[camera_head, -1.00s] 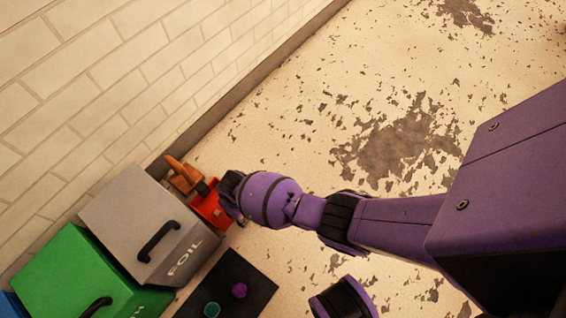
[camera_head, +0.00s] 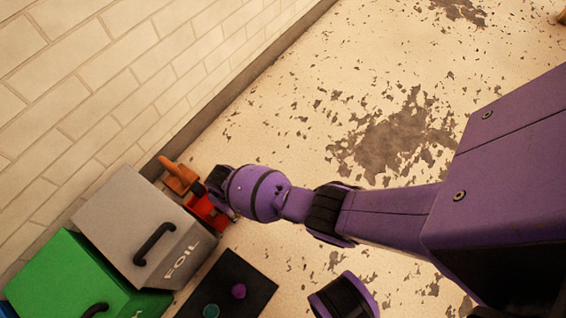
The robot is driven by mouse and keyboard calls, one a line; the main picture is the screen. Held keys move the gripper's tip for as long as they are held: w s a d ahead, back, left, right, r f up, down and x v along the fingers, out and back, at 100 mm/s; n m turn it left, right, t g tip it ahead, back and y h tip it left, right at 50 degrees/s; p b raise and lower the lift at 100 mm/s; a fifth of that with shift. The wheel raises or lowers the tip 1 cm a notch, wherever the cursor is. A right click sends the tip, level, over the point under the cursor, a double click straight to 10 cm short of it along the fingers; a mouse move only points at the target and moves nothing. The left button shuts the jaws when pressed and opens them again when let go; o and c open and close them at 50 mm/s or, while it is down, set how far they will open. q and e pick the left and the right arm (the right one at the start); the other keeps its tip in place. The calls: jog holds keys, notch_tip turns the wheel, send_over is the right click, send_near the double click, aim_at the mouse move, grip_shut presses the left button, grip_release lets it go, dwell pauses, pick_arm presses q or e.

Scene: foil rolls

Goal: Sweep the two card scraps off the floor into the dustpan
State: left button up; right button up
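A red object (camera_head: 203,214), possibly the dustpan, is on the floor beside the grey bin, partly covered by my arm. An orange piece (camera_head: 178,177) with a finger-like upright part stands just behind it, near the wall; I cannot tell if it is a brush. My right gripper (camera_head: 211,186), on the purple arm from the right, is right at these two objects. Its fingertips are hidden behind its own wrist, so its grip does not show. I cannot make out the card scraps among the dark floor patches. My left gripper is out of view.
A grey bin marked FOIL (camera_head: 130,215) and a green bin (camera_head: 75,280) stand along the brick wall (camera_head: 90,90). A black mat (camera_head: 245,270) with small magenta (camera_head: 238,291) and teal (camera_head: 211,311) items lies before them. The stained floor (camera_head: 300,100) beyond my arm is open.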

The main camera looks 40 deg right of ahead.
jog(key=shift+w+a+r+b, duration=0.1)
jog(key=shift+w+a+b, duration=0.15)
jog(key=shift+w+b, duration=0.25)
jog(key=shift+w+a+r+b, duration=0.1)
jog(key=shift+w+a+b, duration=0.15)
jog(key=shift+w, duration=0.45)
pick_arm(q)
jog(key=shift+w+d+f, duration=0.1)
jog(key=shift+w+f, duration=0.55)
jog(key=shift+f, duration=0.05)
pick_arm(e)
jog(key=shift+w, duration=0.3)
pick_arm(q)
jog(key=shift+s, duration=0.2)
pick_arm(e)
jog(key=shift+s+r, duration=0.1)
jog(key=shift+s, duration=0.1)
pick_arm(q)
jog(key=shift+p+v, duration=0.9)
jog(key=shift+p, duration=0.1)
pick_arm(e)
jog(key=shift+s+d+r, duration=0.2)
jog(key=shift+s+d, duration=0.05)
jog(key=shift+s, duration=0.4)
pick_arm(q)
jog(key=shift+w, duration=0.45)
